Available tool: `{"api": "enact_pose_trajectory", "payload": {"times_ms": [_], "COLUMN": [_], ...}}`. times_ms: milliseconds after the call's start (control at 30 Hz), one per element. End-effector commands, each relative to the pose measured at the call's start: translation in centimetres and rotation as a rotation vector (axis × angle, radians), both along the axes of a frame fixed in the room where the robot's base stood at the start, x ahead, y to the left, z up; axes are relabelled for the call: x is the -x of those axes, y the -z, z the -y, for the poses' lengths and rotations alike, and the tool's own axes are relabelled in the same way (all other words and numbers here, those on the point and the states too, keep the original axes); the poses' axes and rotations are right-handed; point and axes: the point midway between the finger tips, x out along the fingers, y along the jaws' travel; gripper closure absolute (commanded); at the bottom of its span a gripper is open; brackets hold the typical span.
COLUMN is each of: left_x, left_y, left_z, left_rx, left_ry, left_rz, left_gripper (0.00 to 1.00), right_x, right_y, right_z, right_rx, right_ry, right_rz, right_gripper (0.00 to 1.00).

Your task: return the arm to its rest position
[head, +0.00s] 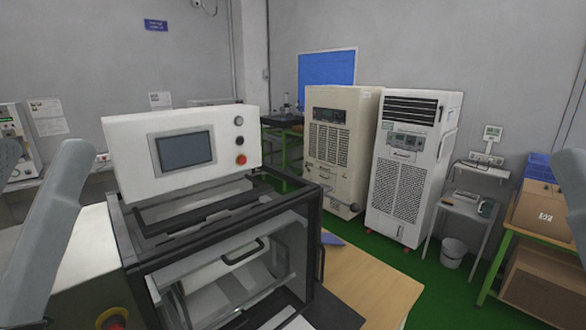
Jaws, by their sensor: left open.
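My left gripper (44,152) is at the left edge of the head view, close to the camera. Its two grey, round-tipped fingers point upward and stand well apart, so it is open. Nothing shows between them except the wall and equipment far behind. The nearer-to-centre finger overlaps the left side of the machine in the picture, and the other is cut by the frame edge. Of my right arm, only a grey piece (575,185) shows at the right edge. Whether its gripper is open or shut is hidden.
A black-framed test machine (135,235) with a white screen panel (222,134) stands in front. A wooden table (375,285) is beside it. A beige cabinet (339,140) and white cabinet (410,180) stand behind. A bin (453,252) and box shelf (540,215) are at right.

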Motion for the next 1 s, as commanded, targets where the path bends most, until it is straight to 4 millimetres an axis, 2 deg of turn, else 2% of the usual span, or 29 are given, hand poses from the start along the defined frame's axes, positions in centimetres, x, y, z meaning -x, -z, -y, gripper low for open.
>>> {"api": "enact_pose_trajectory", "payload": {"times_ms": [33,167,400,500,600,667,1000], "left_x": [0.1,0.0,-0.1,-0.1,-0.1,-0.1,-0.1], "left_y": [-4.5,-9.3,-20.3,-23.6,-25.2,-25.6,-25.2], "left_z": [-0.1,-0.1,-0.2,-0.2,-0.2,-0.2,-0.2], "left_rx": [-0.005,-0.007,-0.008,-0.008,-0.008,-0.008,-0.008], "left_ry": [-0.012,-0.015,-0.019,-0.019,-0.019,-0.019,-0.021], "left_rz": [0.005,0.004,0.003,0.003,0.002,0.002,0.003], "left_gripper": [0.29,0.29,0.29,0.29,0.29,0.29,0.29], "right_x": [0.0,0.1,0.1,0.1,0.1,0.1,0.1], "right_y": [-4.4,-9.4,-20.4,-23.8,-25.4,-25.7,-25.3], "right_z": [0.0,0.0,0.0,0.0,0.0,0.0,0.0], "right_rx": [0.0,0.0,0.0,0.0,0.0,0.0,0.0], "right_ry": [0.0,0.0,0.0,0.0,0.0,0.0,0.0], "right_rz": [0.003,0.006,0.005,0.006,0.005,0.005,0.004], "right_gripper": [0.5,0.5,0.5,0.5,0.5,0.5,0.5]}}
